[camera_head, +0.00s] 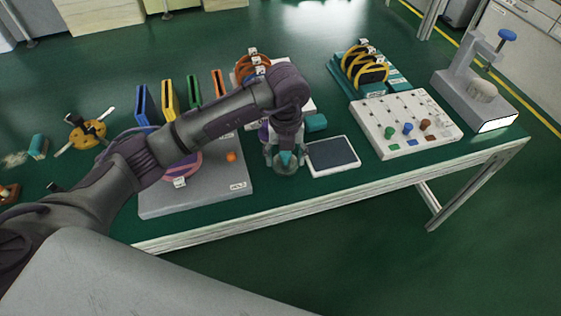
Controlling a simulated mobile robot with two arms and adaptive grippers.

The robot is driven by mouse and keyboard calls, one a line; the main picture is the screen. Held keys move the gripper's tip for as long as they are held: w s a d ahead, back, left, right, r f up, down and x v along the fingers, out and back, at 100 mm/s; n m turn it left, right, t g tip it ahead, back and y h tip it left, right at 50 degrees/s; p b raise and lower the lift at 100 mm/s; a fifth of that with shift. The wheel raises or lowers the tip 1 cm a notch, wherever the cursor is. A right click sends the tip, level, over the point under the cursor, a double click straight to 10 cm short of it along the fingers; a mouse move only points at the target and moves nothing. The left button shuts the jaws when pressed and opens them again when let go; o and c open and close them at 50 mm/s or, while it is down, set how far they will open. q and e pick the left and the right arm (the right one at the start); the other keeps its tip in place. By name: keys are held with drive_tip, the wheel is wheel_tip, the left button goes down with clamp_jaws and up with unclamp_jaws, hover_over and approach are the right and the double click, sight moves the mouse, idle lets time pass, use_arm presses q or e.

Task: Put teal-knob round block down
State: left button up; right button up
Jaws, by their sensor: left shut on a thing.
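My left gripper (286,154) points down over the table and is shut on the block's knob. The block is low at the table's front part, between a grey plate and a dark-faced tablet. I cannot tell whether its underside touches the green top. My forearm and wrist hide part of the area behind it. My right gripper is not in view.
The tablet (333,156) lies close on the right; the grey plate (196,195), with an orange ball (231,156), is close on the left. A white board (405,124) with coloured knobs and a grey press (478,88) stand farther right. A narrow green strip is clear along the front edge.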

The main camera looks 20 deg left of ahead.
sight(281, 164)
use_arm(q)
drive_tip(key=shift+w+a+f, duration=0.75)
drive_tip(key=shift+a, duration=0.05)
wheel_tip(281, 164, down, 4)
drive_tip(key=shift+r+p, duration=0.15)
drive_tip(key=shift+p, duration=0.2)
drive_tip(key=shift+f, duration=0.25)
drive_tip(key=o, duration=1)
drive_tip(key=shift+r, duration=0.2)
